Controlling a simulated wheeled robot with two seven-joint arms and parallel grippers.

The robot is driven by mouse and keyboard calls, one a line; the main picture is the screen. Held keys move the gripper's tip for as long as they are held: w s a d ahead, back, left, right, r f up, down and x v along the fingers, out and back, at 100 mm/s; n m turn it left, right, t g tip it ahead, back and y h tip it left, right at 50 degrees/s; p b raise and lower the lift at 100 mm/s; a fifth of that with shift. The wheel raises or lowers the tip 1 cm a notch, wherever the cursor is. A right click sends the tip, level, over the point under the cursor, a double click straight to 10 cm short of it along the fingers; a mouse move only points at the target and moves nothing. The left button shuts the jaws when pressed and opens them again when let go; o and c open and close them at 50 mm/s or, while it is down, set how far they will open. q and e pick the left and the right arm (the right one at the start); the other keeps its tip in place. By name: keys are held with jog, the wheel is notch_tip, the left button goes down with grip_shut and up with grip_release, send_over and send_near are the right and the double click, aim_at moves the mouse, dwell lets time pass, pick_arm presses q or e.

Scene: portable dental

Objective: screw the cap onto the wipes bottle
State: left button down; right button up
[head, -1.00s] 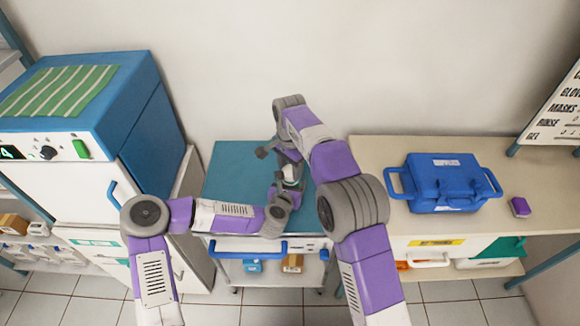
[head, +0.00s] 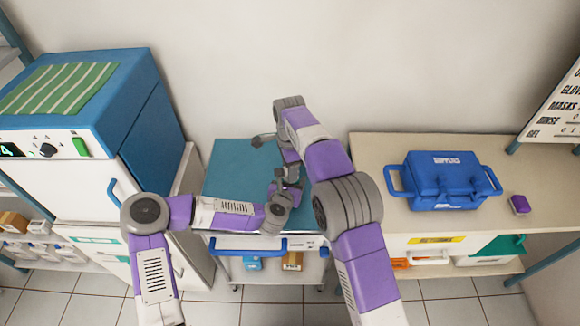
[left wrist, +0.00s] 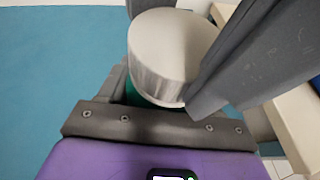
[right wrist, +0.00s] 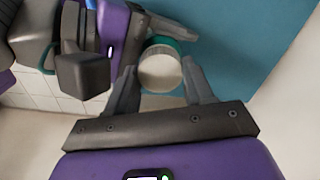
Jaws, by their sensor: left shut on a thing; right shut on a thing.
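The wipes bottle is mostly hidden; a strip of its green side (left wrist: 133,96) shows in the left wrist view between the fingers of my left gripper (head: 284,190), which is shut on it. The pale round cap (left wrist: 172,45) sits over the bottle in that view. It also shows in the right wrist view (right wrist: 160,72), with a teal rim on its far side. My right gripper (head: 288,168) is shut on the cap, one finger on each side. I cannot tell how tightly cap and bottle are seated. In the head view the grippers hide both.
Both grippers are over the teal-topped cart (head: 232,170), whose left part is clear. A blue supplies case (head: 440,182) and a small purple block (head: 519,205) lie on the beige counter (head: 385,150) at right. A blue-and-white cabinet (head: 150,110) stands at left.

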jog(key=shift+m, duration=0.6)
jog(key=o, duration=1)
jog(key=shift+r, duration=2.25)
jog(key=shift+c, duration=0.4)
